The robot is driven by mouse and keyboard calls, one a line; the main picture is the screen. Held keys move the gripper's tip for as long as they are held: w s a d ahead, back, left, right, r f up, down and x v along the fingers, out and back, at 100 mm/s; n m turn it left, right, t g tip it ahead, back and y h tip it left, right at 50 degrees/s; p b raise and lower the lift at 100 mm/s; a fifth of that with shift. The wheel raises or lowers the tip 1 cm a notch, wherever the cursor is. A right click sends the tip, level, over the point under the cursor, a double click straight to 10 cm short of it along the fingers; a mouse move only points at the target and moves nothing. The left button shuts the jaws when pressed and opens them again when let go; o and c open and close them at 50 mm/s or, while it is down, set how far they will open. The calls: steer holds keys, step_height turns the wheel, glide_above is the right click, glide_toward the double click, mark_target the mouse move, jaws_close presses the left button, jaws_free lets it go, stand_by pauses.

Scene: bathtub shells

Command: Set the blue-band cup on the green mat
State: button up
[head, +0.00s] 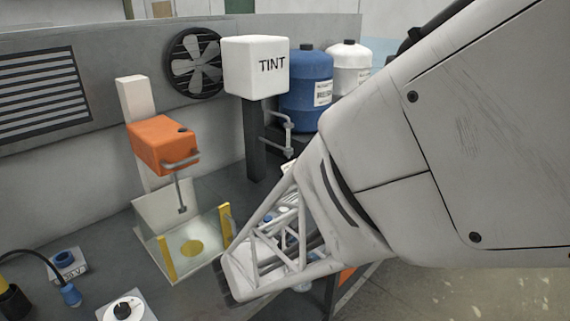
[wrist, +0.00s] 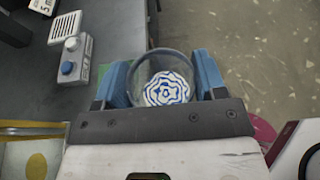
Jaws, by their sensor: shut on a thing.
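My gripper (wrist: 162,72) has blue fingers on both sides of a clear, round cup (wrist: 162,88) and is shut on it. The view looks down into the cup, which holds a blue-and-white swirled pattern. A blue band on its wall cannot be made out. A small green patch, seemingly the green mat (wrist: 87,76), shows just left of the left finger and is mostly hidden. The cup is right of this patch, with floor beyond it. In the head view my white arm covers the right side; the fingers and cup cannot be made out there.
A grey device with a blue button (wrist: 68,60) stands beside the green patch. An orange dispenser (head: 162,144) overhangs a clear-walled tray with a yellow disc (head: 192,248). A white TINT box (head: 256,66) on a dark post and a blue drum (head: 306,85) stand behind.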

steer(key=w+a+f, duration=0.1)
steer(key=w+a, duration=0.3)
steer(key=w, duration=1)
steer(key=shift+w+f, duration=0.2)
steer(key=shift+a+f, duration=0.1)
steer(key=shift+f, duration=1.65)
steer(key=shift+f, duration=0.15)
steer(key=o, duration=1.5)
steer(key=shift+v, duration=6.1)
